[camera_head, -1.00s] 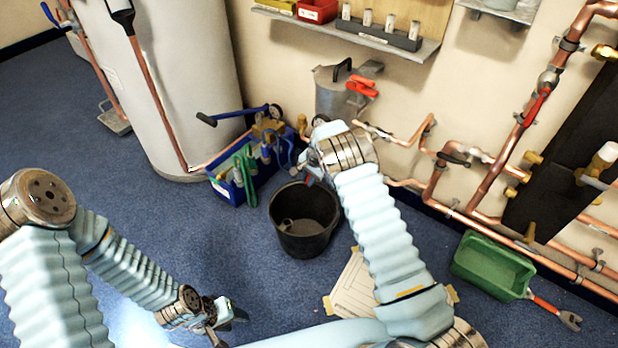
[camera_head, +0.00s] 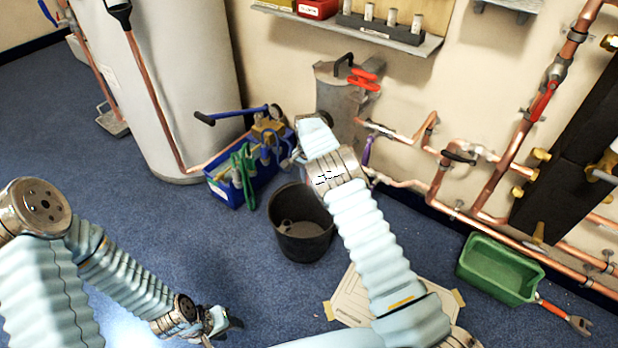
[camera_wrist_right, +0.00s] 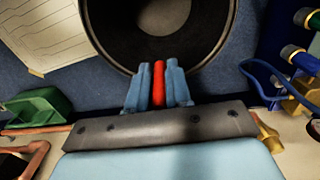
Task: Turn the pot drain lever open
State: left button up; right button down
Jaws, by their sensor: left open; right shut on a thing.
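The grey metal pot (camera_head: 336,95) with red clamps (camera_head: 364,79) stands by the wall in the head view. My right gripper (camera_wrist_right: 158,80) is shut on a red lever (camera_wrist_right: 158,84) in the right wrist view, with a blue finger on each side of it. In the head view my right wrist (camera_head: 335,168) is in front of the pot's lower part and hides the lever and its valve. My left gripper (camera_head: 226,322) is open and empty over the floor at the lower left.
A black bucket (camera_head: 303,240) stands on the floor below my right wrist. A blue tool crate (camera_head: 222,188) is left of it. Copper pipes (camera_head: 445,185) run along the wall to the right, above a green tray (camera_head: 500,268). A shelf (camera_head: 390,38) is above the pot.

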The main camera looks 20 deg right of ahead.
jog(key=c, duration=1.1)
grip_release()
jog(key=shift+a+f, duration=0.1)
notch_tip(320, 180, up, 14)
jog(key=shift+f, duration=0.1)
